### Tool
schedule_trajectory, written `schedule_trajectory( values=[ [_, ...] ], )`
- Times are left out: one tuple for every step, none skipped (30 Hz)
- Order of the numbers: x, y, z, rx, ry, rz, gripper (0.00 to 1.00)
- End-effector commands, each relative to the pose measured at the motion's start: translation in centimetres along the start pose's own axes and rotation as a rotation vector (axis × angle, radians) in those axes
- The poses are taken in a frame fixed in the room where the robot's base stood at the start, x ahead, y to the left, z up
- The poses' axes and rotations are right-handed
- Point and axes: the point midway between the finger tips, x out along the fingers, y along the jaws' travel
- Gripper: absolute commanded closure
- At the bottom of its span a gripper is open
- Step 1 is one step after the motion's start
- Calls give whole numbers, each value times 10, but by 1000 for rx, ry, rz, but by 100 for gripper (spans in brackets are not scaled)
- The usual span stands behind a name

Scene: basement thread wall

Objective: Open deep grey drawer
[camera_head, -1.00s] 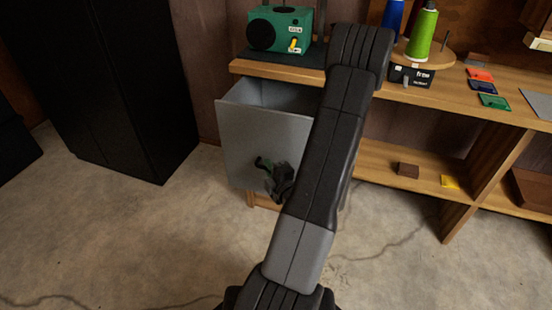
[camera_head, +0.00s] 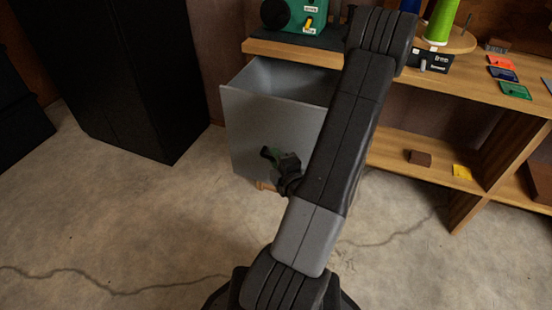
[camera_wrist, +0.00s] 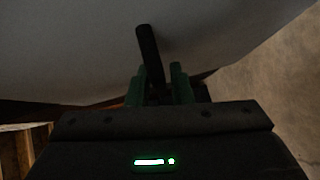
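The deep grey drawer (camera_head: 265,125) stands well out from under the wooden bench top, its inside visible from above. My gripper (camera_head: 271,158) is at the lower middle of its front panel, partly hidden behind my arm. In the wrist view, a dark bar handle (camera_wrist: 148,45) runs from the pale grey drawer front (camera_wrist: 75,55) down between the green fingers of my gripper (camera_wrist: 158,82). The fingers are close on both sides of the handle and look shut on it. The handle is hidden in the head view.
The wooden bench (camera_head: 480,78) carries a green box (camera_head: 290,14), a green thread spool (camera_head: 440,20) and small coloured cards. A lower shelf (camera_head: 400,155) holds a brown block (camera_head: 420,158). A black cabinet (camera_head: 120,80) stands left. The floor before the drawer is clear.

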Motion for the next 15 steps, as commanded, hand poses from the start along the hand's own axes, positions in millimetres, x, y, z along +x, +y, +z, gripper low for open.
schedule_trajectory(
  values=[
    [0,0,0,0,0,0,80],
    [0,0,0,0,1,0,80],
    [0,0,0,0,0,0,80],
    [-1,0,0,0,0,0,80],
    [-2,0,0,0,0,0,80],
    [-4,0,0,0,-1,-1,80],
    [-7,0,1,0,-2,-1,80],
    [-9,0,1,0,-3,-1,80],
    [-13,0,1,1,-3,-1,80],
    [-17,0,1,2,-3,-1,80],
    [-21,1,1,3,-4,-1,80],
    [-27,1,1,4,-4,-1,80],
    [-31,1,1,5,-5,0,80],
    [-35,0,1,4,-5,-1,80],
    [-40,0,2,3,-5,-1,80]
  ],
)
